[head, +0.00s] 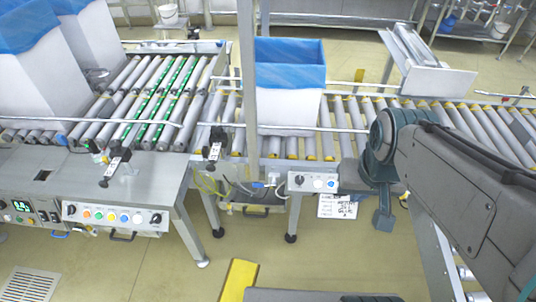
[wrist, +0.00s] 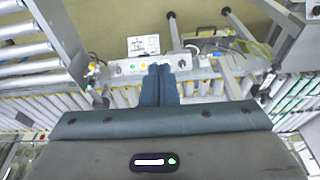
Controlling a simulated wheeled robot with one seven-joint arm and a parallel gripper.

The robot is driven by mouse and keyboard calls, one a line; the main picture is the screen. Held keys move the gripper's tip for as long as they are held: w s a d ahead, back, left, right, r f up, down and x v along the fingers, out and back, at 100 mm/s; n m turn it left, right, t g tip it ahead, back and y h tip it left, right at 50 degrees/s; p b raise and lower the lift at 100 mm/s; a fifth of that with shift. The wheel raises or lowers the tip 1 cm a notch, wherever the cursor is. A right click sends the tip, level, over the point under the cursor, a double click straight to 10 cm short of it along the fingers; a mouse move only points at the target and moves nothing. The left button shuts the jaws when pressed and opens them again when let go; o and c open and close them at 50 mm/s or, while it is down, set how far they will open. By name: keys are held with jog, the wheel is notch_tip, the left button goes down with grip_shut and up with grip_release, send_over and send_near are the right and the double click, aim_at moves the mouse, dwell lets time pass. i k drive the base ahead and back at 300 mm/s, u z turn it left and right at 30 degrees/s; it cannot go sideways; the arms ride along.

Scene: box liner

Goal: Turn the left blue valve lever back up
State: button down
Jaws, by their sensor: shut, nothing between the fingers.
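My gripper (head: 382,218) hangs in front of the roller conveyor's near edge, right of a small grey control box (head: 312,183). In the wrist view its dark blue fingers (wrist: 160,72) are together and empty, overlapping the control box (wrist: 135,66) in the picture; contact cannot be told. A small blue part (head: 61,139), possibly a valve lever, shows at the far left conveyor's edge. Another small blue part (head: 271,181) is near the hoses left of the control box. Both are too small to tell their lever positions.
A white box with a blue liner (head: 290,88) stands on the rollers behind a metal post (head: 247,70). A bench with a button panel (head: 115,217) is at left. A paper sign (head: 338,206) hangs below the control box. Floor in front is partly clear, with a yellow block (head: 238,279).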

aim_at(274, 185)
jog(key=k, duration=0.5)
jog(key=u, duration=1.75)
jog(key=i, duration=1)
jog(key=z, duration=1.75)
